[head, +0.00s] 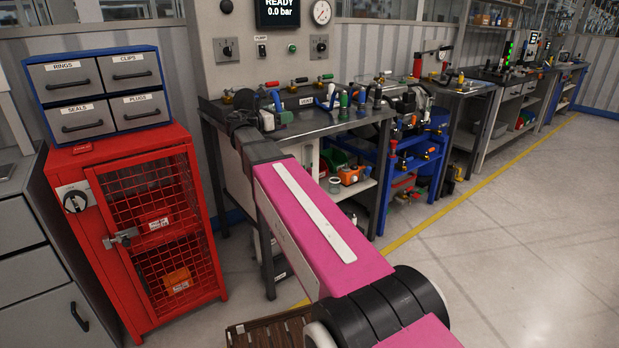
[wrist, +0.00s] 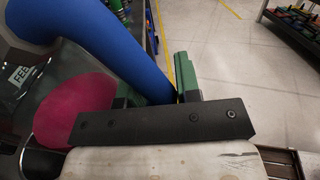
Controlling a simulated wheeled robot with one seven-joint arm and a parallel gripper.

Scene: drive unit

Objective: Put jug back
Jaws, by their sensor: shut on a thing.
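My gripper (wrist: 157,88) has green fingers closed on either side of a thick blue curved handle (wrist: 118,52), which I take to be the jug's. In the head view my gripper (head: 280,112) is at the front left of the steel bench (head: 347,124), with a bit of the blue handle (head: 276,99) showing beside it. Most of the jug is hidden behind my wrist and arm. In the wrist view a pale grey surface adjoins the handle at upper left. A crimson round surface (wrist: 70,108) lies left of the fingers; I cannot tell if it belongs to the jug.
Green bottles (head: 343,105) and other small items stand on the bench's right part. A red mesh cabinet (head: 150,225) with a blue drawer box (head: 97,92) stands at left. A blue trolley (head: 408,165) is right of the bench. The floor at right is clear.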

